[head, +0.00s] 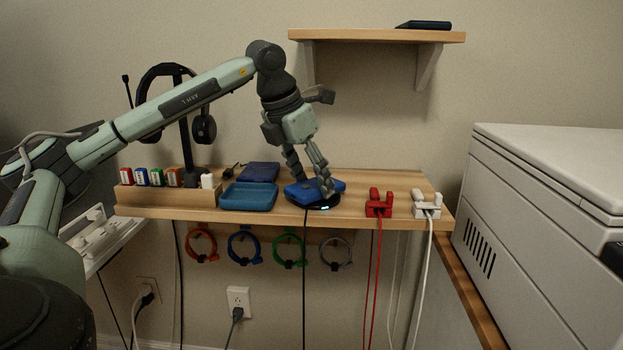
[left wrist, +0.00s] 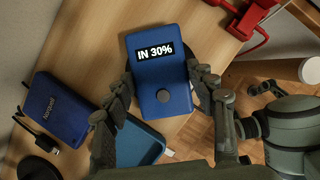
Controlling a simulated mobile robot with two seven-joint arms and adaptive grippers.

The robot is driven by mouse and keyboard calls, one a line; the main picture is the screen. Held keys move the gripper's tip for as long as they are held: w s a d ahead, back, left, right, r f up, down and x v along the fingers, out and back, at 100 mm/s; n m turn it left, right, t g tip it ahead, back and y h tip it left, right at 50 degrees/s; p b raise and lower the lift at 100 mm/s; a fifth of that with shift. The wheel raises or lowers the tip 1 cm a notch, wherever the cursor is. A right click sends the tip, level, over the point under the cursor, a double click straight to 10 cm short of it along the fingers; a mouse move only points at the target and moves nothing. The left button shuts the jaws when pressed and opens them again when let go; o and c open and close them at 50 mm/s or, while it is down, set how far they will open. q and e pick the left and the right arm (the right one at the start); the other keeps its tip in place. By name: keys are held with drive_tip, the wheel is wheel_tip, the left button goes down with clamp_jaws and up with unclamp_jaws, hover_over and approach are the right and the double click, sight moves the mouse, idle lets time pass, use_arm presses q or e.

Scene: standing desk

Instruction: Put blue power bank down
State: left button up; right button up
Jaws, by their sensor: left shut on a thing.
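The blue power bank (head: 301,191) is over the round black charging pad (head: 322,206) on the desk shelf. In the left wrist view the power bank (left wrist: 158,72) shows a display reading "IN 30%" and a round dark button. My left gripper (head: 311,190) is shut on it, with one finger at each side in the left wrist view (left wrist: 165,100). The power bank appears to rest on the pad, whose front edge shows a small light.
A blue tray (head: 249,197) and a dark blue box (head: 259,172) lie left of the pad. A wooden holder (head: 168,196) and headphone stand (head: 186,140) are further left. Red (head: 378,203) and white (head: 427,205) cable holders stand right. A wall shelf (head: 375,36) hangs above.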

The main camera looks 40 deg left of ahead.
use_arm(q)
drive_tip(key=shift+f, duration=0.1)
drive_tip(key=o, duration=1.3)
drive_tip(key=shift+o, duration=0.2)
use_arm(e)
drive_tip(key=shift+r, duration=0.45)
use_arm(q)
drive_tip(key=shift+r, duration=0.25)
drive_tip(key=p+v, duration=0.1)
drive_tip(key=v, duration=1)
drive_tip(key=shift+s+r+p, duration=0.15)
drive_tip(key=shift+r+p, duration=0.15)
drive_tip(key=shift+r, duration=0.1)
use_arm(e)
drive_tip(key=shift+s+a+x, duration=0.15)
drive_tip(key=shift+x, duration=0.9)
drive_tip(key=shift+s+a+x, duration=0.1)
drive_tip(key=shift+a+x, duration=0.1)
drive_tip(key=shift+x, duration=0.9)
